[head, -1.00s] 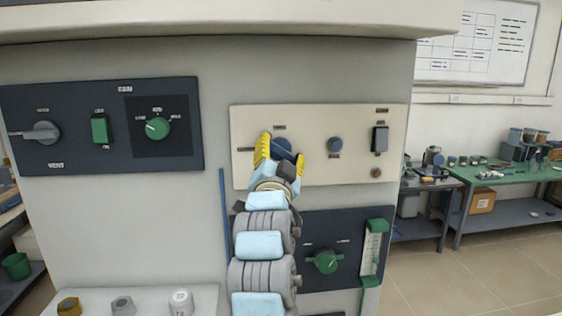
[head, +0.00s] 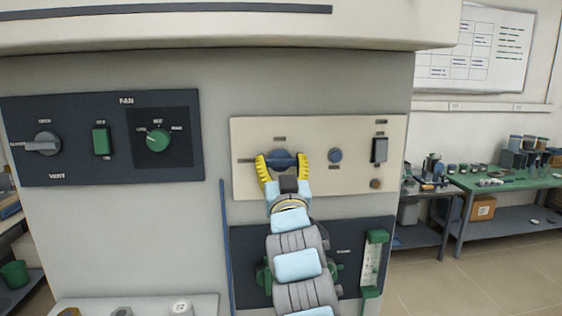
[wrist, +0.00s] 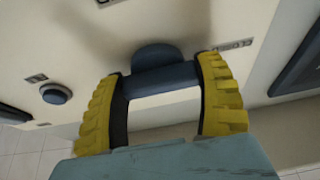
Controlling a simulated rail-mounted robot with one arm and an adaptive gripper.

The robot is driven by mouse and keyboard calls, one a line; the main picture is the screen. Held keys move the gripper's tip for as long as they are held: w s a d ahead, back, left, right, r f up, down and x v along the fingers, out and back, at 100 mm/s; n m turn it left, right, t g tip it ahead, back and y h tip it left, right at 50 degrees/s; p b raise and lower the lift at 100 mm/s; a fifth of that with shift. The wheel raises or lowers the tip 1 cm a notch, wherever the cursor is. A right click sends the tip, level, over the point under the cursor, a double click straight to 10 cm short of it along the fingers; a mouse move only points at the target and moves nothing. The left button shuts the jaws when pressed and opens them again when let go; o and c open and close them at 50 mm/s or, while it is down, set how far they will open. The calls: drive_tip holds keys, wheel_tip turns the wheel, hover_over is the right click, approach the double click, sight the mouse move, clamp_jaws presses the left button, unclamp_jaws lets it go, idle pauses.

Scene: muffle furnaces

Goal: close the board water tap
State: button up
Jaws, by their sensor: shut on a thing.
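A blue tap with a bar handle (head: 281,156) is on the cream panel (head: 355,186), and its bar lies about level in the head view. My gripper (head: 284,163) is at the tap, with a yellow finger at each end of the bar. In the wrist view, my gripper (wrist: 162,84) is shut on the dark blue handle (wrist: 160,77), and the round body shows behind it.
A round blue button (head: 335,155), a dark switch (head: 380,149) and a brown knob (head: 376,184) are right of the tap. Below is a dark panel with a green-framed gauge (head: 373,258), partly behind my arm. A FAN and VENT panel (head: 80,165) is left.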

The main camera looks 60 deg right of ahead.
idle(0.4)
drive_tip(key=o, duration=1.2)
drive_tip(key=shift+a, duration=0.1)
drive_tip(key=v, duration=1.2)
drive_tip(key=shift+r, duration=0.1)
